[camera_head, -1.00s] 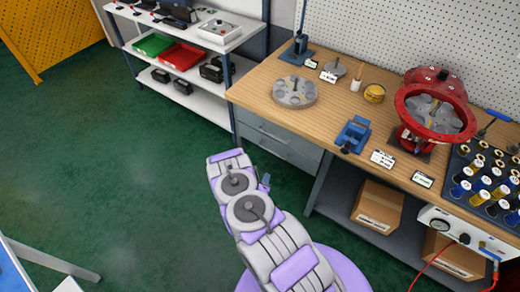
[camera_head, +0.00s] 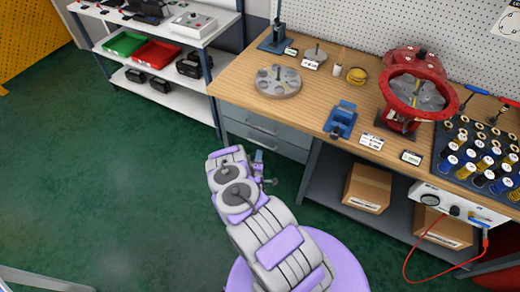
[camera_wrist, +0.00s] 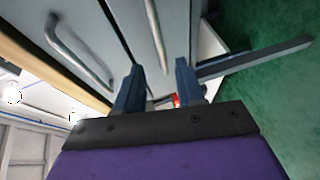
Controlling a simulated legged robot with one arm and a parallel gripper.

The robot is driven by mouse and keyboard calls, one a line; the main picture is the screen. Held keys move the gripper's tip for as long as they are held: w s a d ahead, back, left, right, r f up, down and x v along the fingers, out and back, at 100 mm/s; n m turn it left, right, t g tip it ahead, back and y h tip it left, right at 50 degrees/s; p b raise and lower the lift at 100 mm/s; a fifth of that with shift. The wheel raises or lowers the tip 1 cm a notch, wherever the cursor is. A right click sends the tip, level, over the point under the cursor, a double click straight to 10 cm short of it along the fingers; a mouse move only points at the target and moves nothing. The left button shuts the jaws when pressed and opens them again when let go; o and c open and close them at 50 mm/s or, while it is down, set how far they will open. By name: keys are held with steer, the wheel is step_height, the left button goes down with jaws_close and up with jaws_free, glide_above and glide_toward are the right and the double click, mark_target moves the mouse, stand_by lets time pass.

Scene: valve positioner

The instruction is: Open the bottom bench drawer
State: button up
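The bench's grey drawer unit hangs under the wooden top at its left end. The bottom drawer (camera_head: 268,143) is below the top drawer (camera_head: 262,122), and both look shut. The wrist view is turned on its side: the top drawer's handle (camera_wrist: 75,50) is at left and the bottom drawer's bar handle (camera_wrist: 155,30) is nearer the middle. My gripper (camera_wrist: 158,66) is open, its two fingers apart and empty. The bottom handle's near end shows between the fingertips; contact is not visible. In the head view my gripper (camera_head: 262,172) is partly hidden by my arm, below the drawers.
The bench top (camera_head: 320,100) holds a round grey disc, a blue vise and a red valve. Cardboard boxes (camera_head: 367,188) sit on the lower shelf at right. A white shelf unit (camera_head: 150,75) stands at left. Green floor (camera_head: 110,190) is clear in front.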

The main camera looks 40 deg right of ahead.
steer(key=b+x, duration=0.1)
steer(key=x, duration=0.6)
steer(key=shift+d, duration=0.25)
steer(key=shift+w+a+f, duration=0.1)
steer(key=shift+a, duration=0.05)
steer(key=shift+c, duration=0.3)
steer(key=c, duration=0.6)
jaws_close()
